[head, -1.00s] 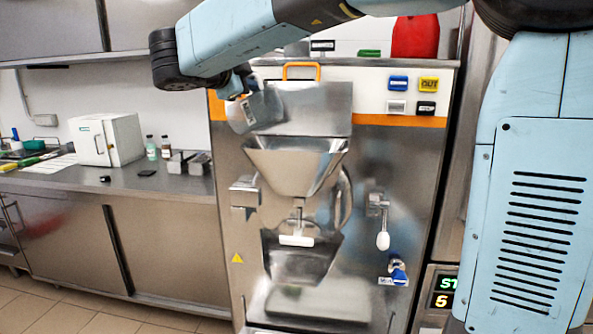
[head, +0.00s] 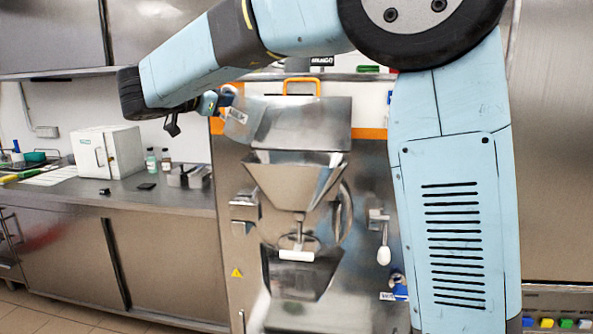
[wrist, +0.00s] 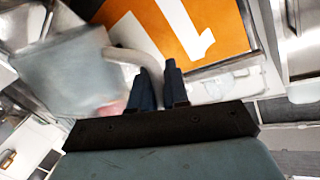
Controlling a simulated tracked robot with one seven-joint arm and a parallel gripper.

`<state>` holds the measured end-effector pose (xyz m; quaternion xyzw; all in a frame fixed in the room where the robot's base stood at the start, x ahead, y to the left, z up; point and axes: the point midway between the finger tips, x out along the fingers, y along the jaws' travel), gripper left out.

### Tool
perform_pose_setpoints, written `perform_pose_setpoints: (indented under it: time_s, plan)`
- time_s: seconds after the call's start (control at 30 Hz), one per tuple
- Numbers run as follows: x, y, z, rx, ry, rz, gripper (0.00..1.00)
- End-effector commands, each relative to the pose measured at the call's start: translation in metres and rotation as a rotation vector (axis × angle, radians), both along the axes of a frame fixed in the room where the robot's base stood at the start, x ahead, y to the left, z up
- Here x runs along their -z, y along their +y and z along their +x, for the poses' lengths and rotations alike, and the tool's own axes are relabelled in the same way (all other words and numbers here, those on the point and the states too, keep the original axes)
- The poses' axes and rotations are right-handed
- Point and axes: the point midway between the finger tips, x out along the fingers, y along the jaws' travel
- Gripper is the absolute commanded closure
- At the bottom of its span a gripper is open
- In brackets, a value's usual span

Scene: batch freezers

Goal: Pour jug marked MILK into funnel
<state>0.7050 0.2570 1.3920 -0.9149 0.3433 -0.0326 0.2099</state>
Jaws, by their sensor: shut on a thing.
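My gripper (head: 214,103) is shut on the handle of a grey, see-through-looking jug (head: 256,122) at the upper left of the machine. The jug looks tilted. The steel funnel (head: 292,182) is on the machine's front, below and right of the jug. The jug's contents and any stream are not visible.
The batch freezer (head: 345,290) fills the middle, with a lever with a white knob (head: 384,255) at right. A steel counter (head: 100,198) at left carries a white box (head: 108,152), bottles and small steel containers. My arm hides the machine's upper right.

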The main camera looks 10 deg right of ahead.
Motion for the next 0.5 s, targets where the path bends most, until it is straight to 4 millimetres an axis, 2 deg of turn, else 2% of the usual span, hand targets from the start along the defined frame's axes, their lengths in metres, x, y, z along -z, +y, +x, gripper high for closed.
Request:
perform_pose_setpoints:
  time_s: [0.33, 0.5]
  plan:
    - [0.008, 0.024, 0.014, 0.0, 0.14, -0.24, 1.0]
    - [0.021, 0.029, 0.017, 0.0, 0.191, -0.328, 1.0]
